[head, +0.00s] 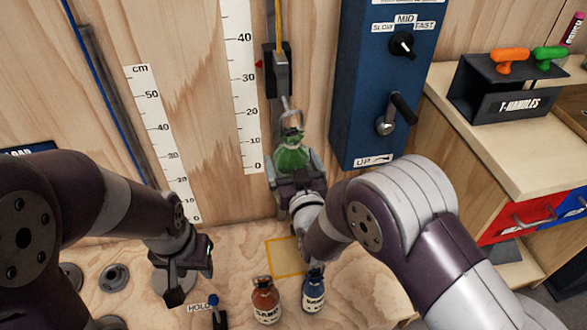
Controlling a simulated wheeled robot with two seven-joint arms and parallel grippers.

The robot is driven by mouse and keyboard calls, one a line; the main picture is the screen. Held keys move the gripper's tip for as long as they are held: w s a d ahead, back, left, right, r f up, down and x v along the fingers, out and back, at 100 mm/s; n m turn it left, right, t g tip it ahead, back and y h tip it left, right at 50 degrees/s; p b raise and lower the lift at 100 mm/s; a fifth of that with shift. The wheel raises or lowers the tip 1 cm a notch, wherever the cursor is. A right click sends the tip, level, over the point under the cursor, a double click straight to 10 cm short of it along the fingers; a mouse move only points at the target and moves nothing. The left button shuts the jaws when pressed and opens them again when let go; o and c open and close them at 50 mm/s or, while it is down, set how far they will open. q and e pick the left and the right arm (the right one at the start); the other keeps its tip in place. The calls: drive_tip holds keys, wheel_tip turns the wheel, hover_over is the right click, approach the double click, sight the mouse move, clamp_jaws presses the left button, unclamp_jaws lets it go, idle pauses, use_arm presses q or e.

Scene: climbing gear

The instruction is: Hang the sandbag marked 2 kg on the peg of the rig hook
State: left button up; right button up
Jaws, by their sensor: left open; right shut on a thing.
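A green sandbag (292,156) is up in front of the wooden wall, just below the rig hook (287,106). My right gripper (290,180) is shut on it from below and in front. The hook meets the top of the bag, but I cannot tell whether the bag's loop is around the peg. No weight marking is readable on the green bag. A brown sandbag (266,301) and a blue sandbag (313,291) stand on the wooden surface below. My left gripper (193,273) is open and empty at the lower left, above that surface.
A yellow square outline (285,257) lies on the surface below the hook. Two cm rulers (239,80) are on the wall. A blue control box (383,90) with a knob and crank is right of the hook. A HOLD lever (216,310) stands near the front. T-handles (509,60) stand at the right.

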drive_tip(key=shift+f+b+x, duration=0.15)
drive_tip(key=shift+b+x, duration=0.45)
drive_tip(key=shift+x, duration=0.8)
drive_tip(key=shift+f+b+x, duration=0.1)
drive_tip(key=shift+b+x, duration=0.45)
drive_tip(key=shift+x, duration=0.8)
